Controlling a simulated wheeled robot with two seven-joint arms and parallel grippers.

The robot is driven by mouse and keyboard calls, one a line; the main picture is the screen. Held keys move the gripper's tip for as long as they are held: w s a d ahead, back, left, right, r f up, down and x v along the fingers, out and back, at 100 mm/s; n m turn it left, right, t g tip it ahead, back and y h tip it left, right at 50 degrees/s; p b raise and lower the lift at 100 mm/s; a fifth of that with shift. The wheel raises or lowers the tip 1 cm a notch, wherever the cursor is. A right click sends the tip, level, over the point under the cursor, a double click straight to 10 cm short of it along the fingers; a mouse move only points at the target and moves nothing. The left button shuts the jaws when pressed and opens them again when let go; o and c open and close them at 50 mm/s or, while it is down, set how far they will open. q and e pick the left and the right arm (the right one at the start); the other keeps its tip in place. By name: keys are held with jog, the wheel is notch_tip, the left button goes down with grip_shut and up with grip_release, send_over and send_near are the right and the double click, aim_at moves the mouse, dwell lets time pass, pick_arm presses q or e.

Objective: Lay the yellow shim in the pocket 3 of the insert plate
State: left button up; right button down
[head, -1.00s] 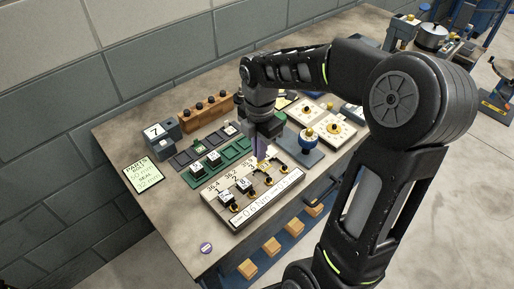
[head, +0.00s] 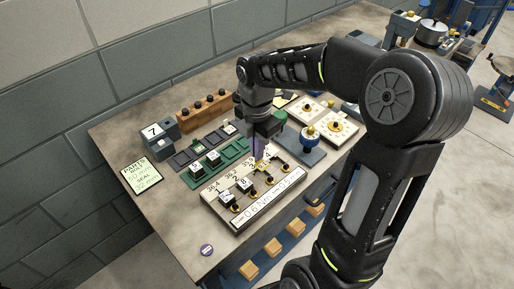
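The insert plate (head: 226,212) is a pale block at the middle of the bench in the head view, with number labels, a row of round dark knobs and a long label strip along its front. Blocks marked 1 and 8 sit on its left part. My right gripper (head: 259,154) points down at the plate's far right part, beside the third label. A small yellow piece (head: 263,166), likely the yellow shim, shows just below the fingertips, partly hidden. I cannot tell whether the fingers hold it or stand apart. My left gripper is not in view.
Behind the plate are a green tray (head: 188,180) with numbered blocks, a dark tray (head: 176,163) and a wooden rack (head: 183,122). A blue stand (head: 308,155) and white dial plates (head: 337,128) stand to the right. The bench's front left is mostly clear.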

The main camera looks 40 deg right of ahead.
aim_at(257, 163)
notch_tip(257, 163, down, 2)
jog(key=shift+f+b, duration=0.1)
jog(key=shift+b, duration=0.55)
jog(key=shift+f+b, duration=0.35)
jog(key=shift+f, duration=0.2)
jog(key=shift+f, duration=0.25)
dwell(0.3)
jog(key=shift+f+b, duration=0.55)
jog(key=shift+f, duration=0.3)
dwell(0.6)
jog(key=c, duration=2.1)
grip_release()
jog(key=o, duration=0.5)
jog(key=shift+o, duration=0.2)
jog(key=shift+c, duration=0.2)
